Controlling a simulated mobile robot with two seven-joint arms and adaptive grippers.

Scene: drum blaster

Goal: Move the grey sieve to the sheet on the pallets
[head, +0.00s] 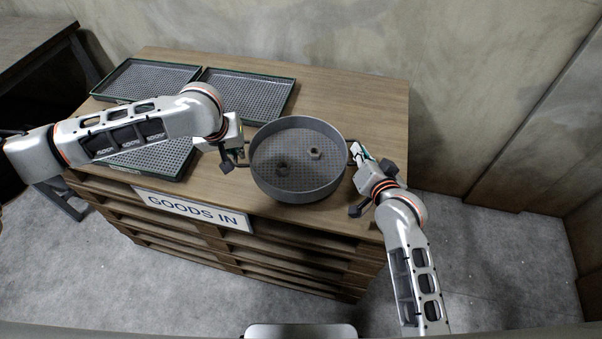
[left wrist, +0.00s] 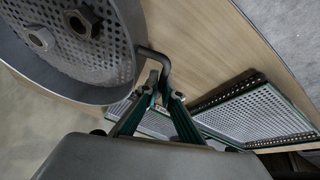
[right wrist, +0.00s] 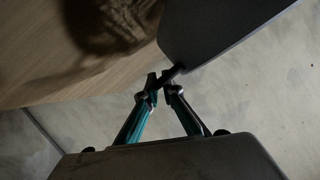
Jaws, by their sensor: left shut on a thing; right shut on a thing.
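The grey sieve (head: 300,194) is a round pan with a perforated floor and a handle on each side. A pale nut (head: 315,153) and a dark nut (head: 282,169) lie in it. My left gripper (head: 241,154) is shut on its left handle, also seen in the left wrist view (left wrist: 160,86). My right gripper (head: 354,155) is shut on its right handle, as in the right wrist view (right wrist: 162,84). The sieve is held above the wooden sheet (head: 350,100) on the pallets (head: 290,265); its perforated shadow falls on the wood in the right wrist view.
Mesh-bottomed trays with green edges lie on the sheet: one back left (head: 145,80), one back middle (head: 250,92), one under my left arm (head: 155,160). A "GOODS IN" sign (head: 193,210) is on the front edge. Bare wood lies behind the sieve, before the wall.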

